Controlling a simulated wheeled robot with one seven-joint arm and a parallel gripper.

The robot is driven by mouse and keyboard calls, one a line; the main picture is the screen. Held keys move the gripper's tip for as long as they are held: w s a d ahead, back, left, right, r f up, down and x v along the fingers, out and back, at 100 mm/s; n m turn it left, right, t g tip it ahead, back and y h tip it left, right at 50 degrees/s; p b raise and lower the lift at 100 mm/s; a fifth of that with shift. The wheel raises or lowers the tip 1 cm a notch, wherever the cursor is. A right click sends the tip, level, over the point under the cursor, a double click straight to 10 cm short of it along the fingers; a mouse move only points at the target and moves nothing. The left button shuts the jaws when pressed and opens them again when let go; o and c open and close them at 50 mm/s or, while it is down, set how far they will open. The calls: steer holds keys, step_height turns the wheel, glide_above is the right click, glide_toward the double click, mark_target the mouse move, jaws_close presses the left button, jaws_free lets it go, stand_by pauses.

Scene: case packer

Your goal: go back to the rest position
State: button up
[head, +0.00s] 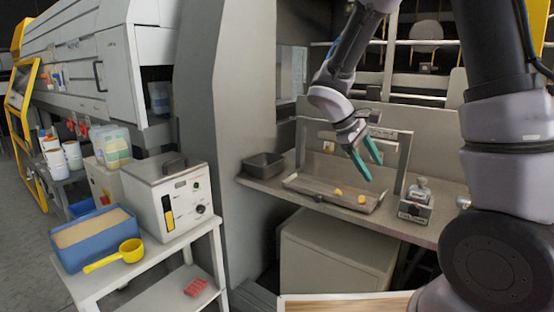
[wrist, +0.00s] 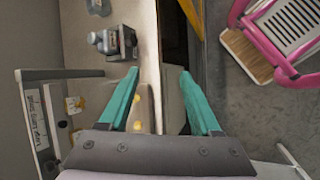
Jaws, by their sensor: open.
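My gripper (head: 365,160) has two teal fingers and hangs in the air above the counter in the head view. In the wrist view my gripper (wrist: 160,95) is open, its fingers wide apart with nothing between them. Below it in the head view, a shallow grey tray (head: 300,186) lies on the counter with small yellow pieces (head: 337,193) in it. The fingers are apart from the tray.
A metal device (head: 416,202) stands on the counter right of the tray, and a dark bin (head: 263,165) stands left. A white cart (head: 150,268) holds a blue box (head: 95,240), yellow scoop (head: 115,256) and grey instrument (head: 168,197). A pink-framed chair (wrist: 275,40) stands on the floor.

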steer(key=s+r+m+t+y, duration=0.7)
steer(key=s+r+m, duration=0.5)
steer(key=r, duration=0.6)
steer(key=shift+s+r+y, duration=0.2)
steer(key=shift+s+y, duration=0.7)
steer(key=shift+s, duration=0.2)
